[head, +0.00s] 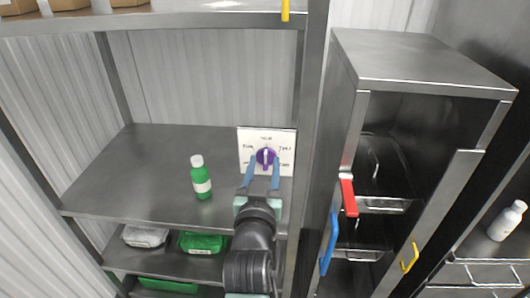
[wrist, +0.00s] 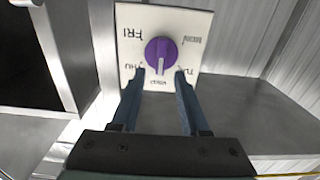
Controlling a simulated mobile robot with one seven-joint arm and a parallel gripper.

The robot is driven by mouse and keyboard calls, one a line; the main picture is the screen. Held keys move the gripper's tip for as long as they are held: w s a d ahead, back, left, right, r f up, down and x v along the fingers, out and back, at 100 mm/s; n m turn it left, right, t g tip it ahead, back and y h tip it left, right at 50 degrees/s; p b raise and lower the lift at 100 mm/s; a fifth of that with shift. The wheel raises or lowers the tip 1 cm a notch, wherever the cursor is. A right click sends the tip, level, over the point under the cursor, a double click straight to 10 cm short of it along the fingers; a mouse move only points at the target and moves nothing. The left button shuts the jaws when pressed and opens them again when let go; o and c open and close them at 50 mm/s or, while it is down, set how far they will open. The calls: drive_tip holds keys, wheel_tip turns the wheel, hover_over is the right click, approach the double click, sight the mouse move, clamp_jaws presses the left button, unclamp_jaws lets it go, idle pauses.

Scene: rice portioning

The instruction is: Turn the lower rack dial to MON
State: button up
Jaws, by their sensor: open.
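The dial is a purple round knob (head: 266,156) on a white label plate (head: 246,137) at the right of the middle shelf. In the wrist view the knob (wrist: 161,54) has a white pointer line that points down to the WED label. The plate (wrist: 198,24) there shows FRI upper left, THU left, TUE right, and MON upper right. My gripper (head: 263,167) is open with two blue fingers. In the wrist view its fingertips (wrist: 160,72) are either side of the knob's near part; whether they touch it I cannot tell.
A green bottle (head: 202,181) stands on the middle shelf (head: 135,180), left of my arm. Green containers (head: 203,243) lie on the shelf below. A metal cabinet (head: 425,65) with red (head: 348,197), blue (head: 329,245) and yellow (head: 410,258) handles stands at right.

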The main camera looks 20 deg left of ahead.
sight(266, 160)
drive_tip(key=shift+x, duration=1.3)
clamp_jaws()
